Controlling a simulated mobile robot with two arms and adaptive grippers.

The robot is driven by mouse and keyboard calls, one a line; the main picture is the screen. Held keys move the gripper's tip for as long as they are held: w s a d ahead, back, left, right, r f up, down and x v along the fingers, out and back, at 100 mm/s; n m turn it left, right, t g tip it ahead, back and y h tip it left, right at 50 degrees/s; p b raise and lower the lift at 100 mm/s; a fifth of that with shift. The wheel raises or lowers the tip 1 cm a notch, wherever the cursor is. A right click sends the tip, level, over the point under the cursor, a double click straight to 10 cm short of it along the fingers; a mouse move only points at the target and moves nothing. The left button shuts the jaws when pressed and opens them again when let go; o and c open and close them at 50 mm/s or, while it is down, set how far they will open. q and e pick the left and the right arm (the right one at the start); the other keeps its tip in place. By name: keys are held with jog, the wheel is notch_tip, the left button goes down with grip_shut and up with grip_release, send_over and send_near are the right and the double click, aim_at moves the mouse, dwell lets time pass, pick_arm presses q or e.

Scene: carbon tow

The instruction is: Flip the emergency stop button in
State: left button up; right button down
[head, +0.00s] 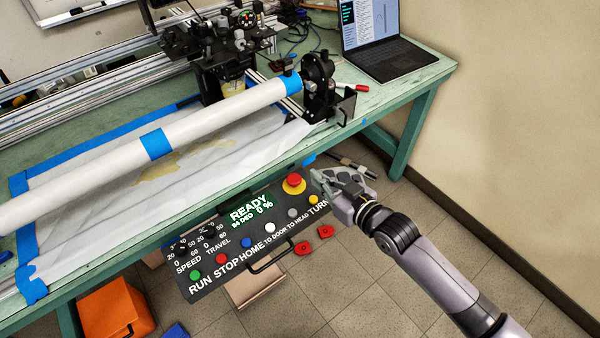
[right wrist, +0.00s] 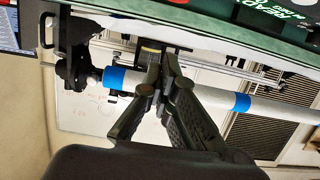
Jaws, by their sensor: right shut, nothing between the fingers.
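The emergency stop button (head: 293,181) is a red mushroom head on a yellow base at the upper right of the black control panel (head: 205,283). In the head view my right gripper (head: 322,178) is just right of the button, with its tips close to it. I cannot tell whether they touch. In the right wrist view the right gripper's fingers (right wrist: 158,62) come together and hold nothing. The panel's edge crosses the top of that view, with a small red patch there that I cannot name for certain. My left gripper is not in view.
The panel's display (head: 250,208) reads READY, with knobs and several coloured buttons below it. The green table (head: 420,82) carries a long white tube (head: 100,170), a winding machine and a laptop (head: 385,45). Red pieces (head: 304,248) and an orange bin (head: 115,310) are below.

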send_over(300, 181)
jog(key=shift+f, duration=0.95)
notch_tip(300, 181, down, 3)
jog(key=shift+r, duration=0.15)
jog(key=shift+f, duration=0.7)
jog(key=shift+f, duration=0.1)
